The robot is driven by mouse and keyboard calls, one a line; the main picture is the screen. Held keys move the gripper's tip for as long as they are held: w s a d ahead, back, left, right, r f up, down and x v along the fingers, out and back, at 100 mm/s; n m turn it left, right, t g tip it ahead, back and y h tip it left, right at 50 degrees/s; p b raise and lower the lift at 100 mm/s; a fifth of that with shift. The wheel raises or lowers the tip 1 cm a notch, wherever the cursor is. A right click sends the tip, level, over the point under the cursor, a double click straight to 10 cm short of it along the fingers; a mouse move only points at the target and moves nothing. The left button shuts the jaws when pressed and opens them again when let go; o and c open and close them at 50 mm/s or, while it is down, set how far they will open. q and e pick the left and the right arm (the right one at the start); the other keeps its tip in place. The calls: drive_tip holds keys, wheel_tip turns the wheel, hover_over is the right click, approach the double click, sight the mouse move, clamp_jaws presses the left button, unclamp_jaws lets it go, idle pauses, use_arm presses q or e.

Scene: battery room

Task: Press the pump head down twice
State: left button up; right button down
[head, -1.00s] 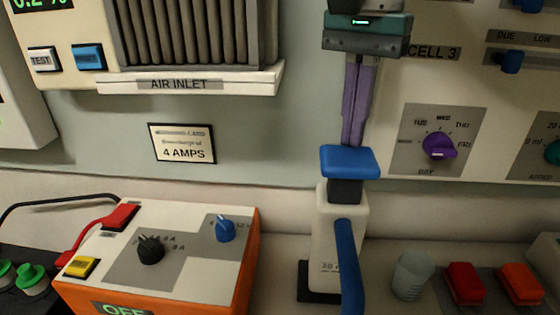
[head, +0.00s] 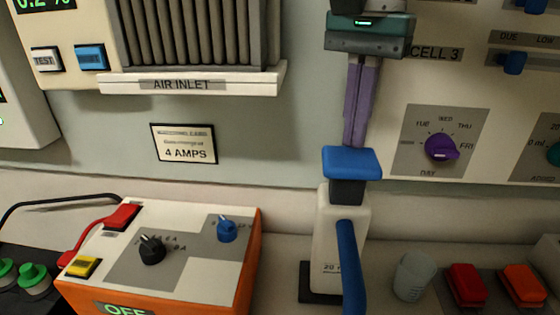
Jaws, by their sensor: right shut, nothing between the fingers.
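The pump is a white bottle (head: 331,232) with a blue pump head (head: 351,162) on a dark collar, and a blue spout or tube (head: 350,262) running down its front. It stands upright on a dark base. My right gripper (head: 356,140) hangs from above with its purple fingers shut and empty. The fingertips are at the back edge of the pump head in the picture; I cannot tell whether they touch it. My left gripper is not in view.
An orange charger box (head: 245,265) with knobs stands left of the pump. A grey cup (head: 412,277), a red button (head: 466,285) and an orange button (head: 521,285) are to the right. A wall panel with a purple day dial (head: 441,148) is behind.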

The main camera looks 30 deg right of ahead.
sight(351, 156)
drive_tip(key=shift+f, duration=0.15)
idle(0.5)
drive_tip(key=shift+f+b, duration=0.6)
drive_tip(key=shift+b, duration=0.05)
drive_tip(key=shift+f+b, duration=1.7)
drive_tip(key=shift+f, duration=0.35)
drive_tip(key=shift+r, duration=0.1)
drive_tip(key=shift+r+p, duration=0.65)
drive_tip(key=shift+r, duration=0.1)
drive_tip(key=shift+r+p, duration=1.4)
drive_tip(key=shift+r, duration=0.6)
drive_tip(key=shift+f, duration=0.2)
